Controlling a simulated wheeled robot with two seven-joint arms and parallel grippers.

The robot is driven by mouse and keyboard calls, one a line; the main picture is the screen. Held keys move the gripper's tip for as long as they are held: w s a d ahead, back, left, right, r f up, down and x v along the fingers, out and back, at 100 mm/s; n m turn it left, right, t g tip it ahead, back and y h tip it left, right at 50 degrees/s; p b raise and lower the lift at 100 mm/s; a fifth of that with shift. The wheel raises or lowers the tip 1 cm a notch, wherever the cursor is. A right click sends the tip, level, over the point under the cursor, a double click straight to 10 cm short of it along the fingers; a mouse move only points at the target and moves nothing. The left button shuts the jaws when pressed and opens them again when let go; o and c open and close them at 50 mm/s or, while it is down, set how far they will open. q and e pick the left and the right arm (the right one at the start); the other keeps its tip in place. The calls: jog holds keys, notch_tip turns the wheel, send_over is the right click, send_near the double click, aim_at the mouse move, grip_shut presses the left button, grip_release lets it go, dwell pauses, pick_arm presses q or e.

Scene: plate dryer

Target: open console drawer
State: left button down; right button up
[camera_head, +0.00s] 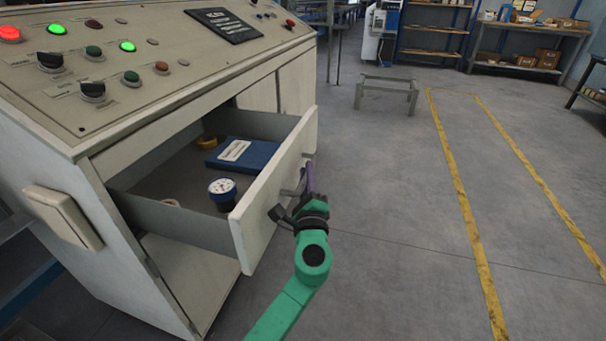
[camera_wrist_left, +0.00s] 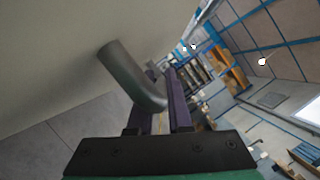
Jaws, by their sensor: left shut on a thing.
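The console drawer (camera_head: 272,190) stands pulled well out of the pale console (camera_head: 130,50), with its inside showing. Its grey bar handle (camera_head: 292,191) is on the front panel, and in the left wrist view the bent handle (camera_wrist_left: 130,75) runs in between the purple fingers. My left gripper (camera_head: 309,180) is at the outer face of the drawer front and is shut on the handle. The fingers also show in the left wrist view (camera_wrist_left: 165,105). The gripper hides part of the handle in the head view. My right gripper is not in view.
A low metal frame (camera_head: 387,91) stands on the floor behind. The grey floor (camera_head: 400,210) right of the drawer is clear.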

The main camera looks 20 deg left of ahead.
pick_arm(q)
jog(key=c, duration=0.8)
grip_release()
jog(key=shift+c, duration=0.2)
jog(key=v, duration=1.4)
jog(key=shift+s, duration=0.25)
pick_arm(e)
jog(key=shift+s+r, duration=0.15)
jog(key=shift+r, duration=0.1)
pick_arm(q)
jog(key=shift+f, duration=0.1)
